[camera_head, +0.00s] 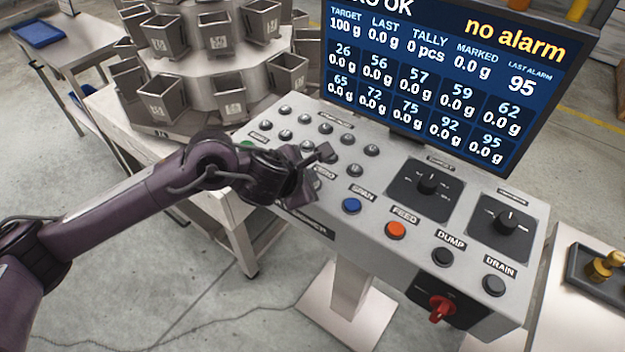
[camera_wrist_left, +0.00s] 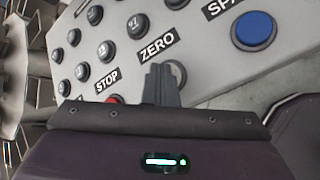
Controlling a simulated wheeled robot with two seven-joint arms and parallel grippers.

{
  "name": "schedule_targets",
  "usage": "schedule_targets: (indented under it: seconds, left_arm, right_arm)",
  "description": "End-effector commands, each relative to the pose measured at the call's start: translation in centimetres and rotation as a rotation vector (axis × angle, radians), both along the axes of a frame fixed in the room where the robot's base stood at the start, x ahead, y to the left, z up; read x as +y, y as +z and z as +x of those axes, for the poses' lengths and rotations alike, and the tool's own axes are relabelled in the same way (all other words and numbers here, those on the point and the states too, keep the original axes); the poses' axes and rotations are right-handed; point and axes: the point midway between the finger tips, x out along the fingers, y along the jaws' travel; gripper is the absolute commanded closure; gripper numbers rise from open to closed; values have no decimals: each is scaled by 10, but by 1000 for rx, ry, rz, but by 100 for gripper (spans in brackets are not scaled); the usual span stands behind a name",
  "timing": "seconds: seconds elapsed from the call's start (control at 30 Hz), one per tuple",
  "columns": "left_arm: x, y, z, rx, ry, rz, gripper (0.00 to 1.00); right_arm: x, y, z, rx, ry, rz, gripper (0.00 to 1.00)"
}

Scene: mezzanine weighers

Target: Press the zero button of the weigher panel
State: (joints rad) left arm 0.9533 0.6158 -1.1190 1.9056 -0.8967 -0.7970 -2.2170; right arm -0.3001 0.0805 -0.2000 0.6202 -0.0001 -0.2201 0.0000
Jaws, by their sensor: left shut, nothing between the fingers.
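The weigher panel (camera_head: 335,226) is a light grey sloped console with labelled buttons and dials. In the left wrist view, the zero button (camera_wrist_left: 179,73) is a grey round button beside the ZERO label (camera_wrist_left: 157,48), partly hidden by my fingers. In the head view, my gripper largely covers that area. My left gripper (camera_head: 322,155) is shut and empty, low over the panel. In the left wrist view its fingertips (camera_wrist_left: 160,70) overlap the left edge of the zero button; I cannot tell whether they touch it. My right gripper is not in view.
The blue SPAN button (camera_head: 351,205) and orange FEED button (camera_head: 396,230) lie close by. The red stop button (camera_wrist_left: 114,99) is mostly hidden beside my fingers. A screen (camera_head: 455,75) stands behind, its cut-off top line reading "RO OK". A bucket weigher (camera_head: 220,60) stands behind left.

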Motion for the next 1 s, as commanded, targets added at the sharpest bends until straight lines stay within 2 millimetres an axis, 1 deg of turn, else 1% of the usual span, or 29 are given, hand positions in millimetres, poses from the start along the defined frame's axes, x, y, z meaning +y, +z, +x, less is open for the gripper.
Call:
schedule_targets:
  seconds: [0.07, 0.37, 0.77, 0.87, 1.0]
  left_arm:
    - [0, 0, 0, 2, -1, 2, 100]
    - [0, 16, 0, 1, 0, 1, 100]
    - [0, 18, 0, 0, 0, 0, 100]
    - [0, 25, 0, 0, -1, 1, 100]
    - [0, 40, 0, -1, 0, 1, 100]
  right_arm:
    - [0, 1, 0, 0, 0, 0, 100]
    - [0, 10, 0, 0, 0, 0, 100]
    - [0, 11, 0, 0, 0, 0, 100]
    - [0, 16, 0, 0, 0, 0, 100]
    - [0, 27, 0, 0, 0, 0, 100]
